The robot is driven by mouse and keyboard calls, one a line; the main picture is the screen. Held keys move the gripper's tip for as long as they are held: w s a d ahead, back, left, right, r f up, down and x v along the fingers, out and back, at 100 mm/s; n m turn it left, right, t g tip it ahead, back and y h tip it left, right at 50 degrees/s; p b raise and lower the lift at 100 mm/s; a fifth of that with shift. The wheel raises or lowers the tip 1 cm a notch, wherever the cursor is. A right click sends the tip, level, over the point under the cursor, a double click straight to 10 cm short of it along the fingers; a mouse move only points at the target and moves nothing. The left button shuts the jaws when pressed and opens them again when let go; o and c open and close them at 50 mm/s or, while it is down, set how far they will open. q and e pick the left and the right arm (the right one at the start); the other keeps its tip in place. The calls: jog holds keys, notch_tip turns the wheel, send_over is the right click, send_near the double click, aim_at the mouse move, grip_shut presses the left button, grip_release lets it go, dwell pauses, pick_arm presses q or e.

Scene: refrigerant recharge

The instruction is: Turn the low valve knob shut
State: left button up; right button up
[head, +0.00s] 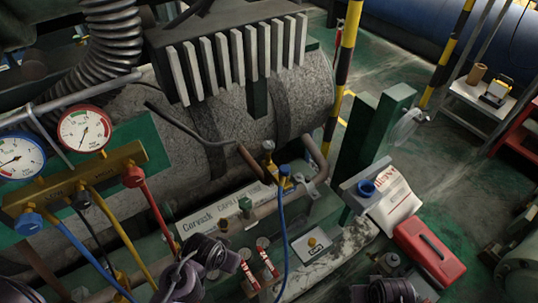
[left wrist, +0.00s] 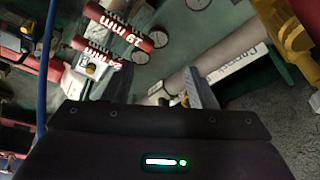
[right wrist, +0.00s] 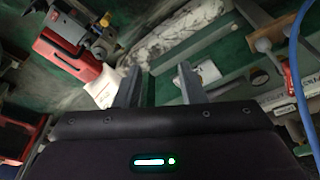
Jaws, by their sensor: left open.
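The low valve knob (head: 30,223) is a blue knob at the left end of the brass gauge manifold (head: 85,182), at the left of the head view. A blue hose leads down from beside it. It does not show clearly in either wrist view. My left gripper (left wrist: 168,85) is open and empty, its two fingers apart. In the head view my left arm's dark wrist is at the bottom, below and to the right of the knob and apart from it. My right gripper (right wrist: 158,85) is open and empty, far to the right of the manifold.
A blue-rimmed gauge (head: 17,160) and a red-rimmed gauge (head: 84,131) stand above the manifold, with a red knob (head: 133,176) at its right. Yellow, red and blue hoses hang below. A large grey cylinder (head: 235,115) lies behind. A red case (head: 428,252) is at the right.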

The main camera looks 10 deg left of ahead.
pick_arm(q)
jog(key=w+r+t+b, duration=0.2)
jog(key=w+r+b, duration=0.1)
jog(key=r, duration=0.3)
jog(key=t+h+b, duration=0.2)
jog(key=t+h, duration=0.2)
jog(key=t, duration=0.8)
send_near(265, 149)
jog(key=shift+m, duration=0.4)
jog(key=x, duration=0.4)
jog(key=shift+f, duration=0.1)
jog(key=x, duration=0.7)
jog(key=shift+w+d+p, duration=0.15)
jog(key=shift+w+p, duration=0.15)
pick_arm(e)
jog(key=s+f, duration=0.4)
jog(key=f, duration=0.6)
jog(key=s+d+f, duration=0.1)
jog(key=s+f, duration=0.3)
jog(key=f, duration=0.6)
jog(key=s+f+g, duration=0.1)
jog(key=s+f, duration=0.3)
jog(key=f, duration=0.6)
jog(key=shift+s+d+f, duration=0.15)
jog(key=shift+s+d, duration=0.15)
jog(key=shift+d, duration=0.1)
pick_arm(q)
jog(key=c, duration=1)
